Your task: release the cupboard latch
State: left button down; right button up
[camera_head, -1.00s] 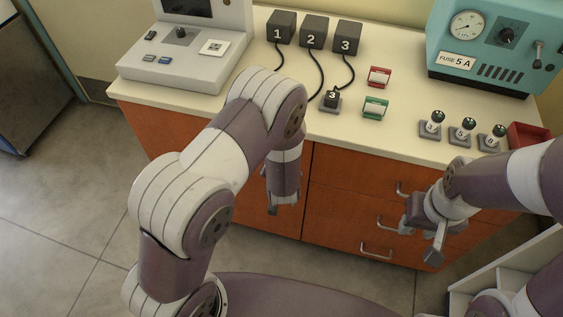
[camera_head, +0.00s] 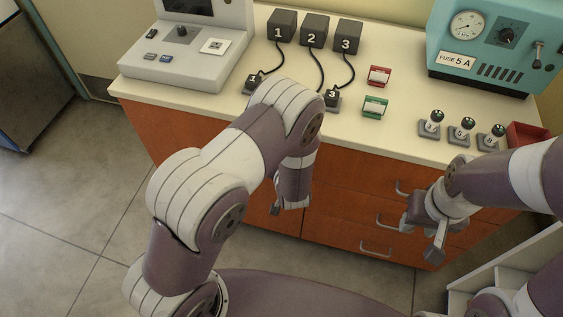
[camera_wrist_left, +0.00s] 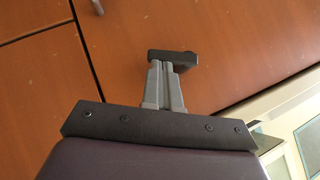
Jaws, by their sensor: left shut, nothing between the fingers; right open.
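The orange-brown cupboard (camera_head: 345,200) is under the counter, and its front also fills much of the left wrist view (camera_wrist_left: 240,45). A short dark bar (camera_wrist_left: 172,57), which looks like the latch, shows at my left fingertips. I cannot tell whether they touch it. My left gripper (camera_head: 277,209) is shut and empty, pointing down in front of the cupboard; its grey fingers show in the left wrist view (camera_wrist_left: 163,82). The left forearm hides part of the cupboard front. My right gripper (camera_head: 421,238) is open and empty, in front of the drawers at the right.
Metal drawer handles (camera_head: 376,250) stick out near my right gripper. The counter (camera_head: 215,110) above carries numbered black blocks (camera_head: 314,29), a grey console (camera_head: 180,65), a teal fuse box (camera_head: 482,55) and several numbered knobs (camera_head: 461,131). Floor on the left (camera_head: 60,210) is clear.

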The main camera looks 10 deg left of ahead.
pick_arm(q)
jog(key=f+m+t+y+b, duration=0.1)
jog(key=m+y, duration=0.1)
jog(key=f+m+t+y+b, duration=0.1)
jog(key=f+y+b, duration=0.1)
jog(key=y, duration=0.1)
jog(key=f+m+y+b, duration=0.1)
jog(key=m+y+b, duration=0.1)
jog(key=shift+a+f+m+t, duration=0.2)
jog(key=shift+a+m+t, duration=0.1)
jog(key=shift+t, duration=0.1)
dwell(0.3)
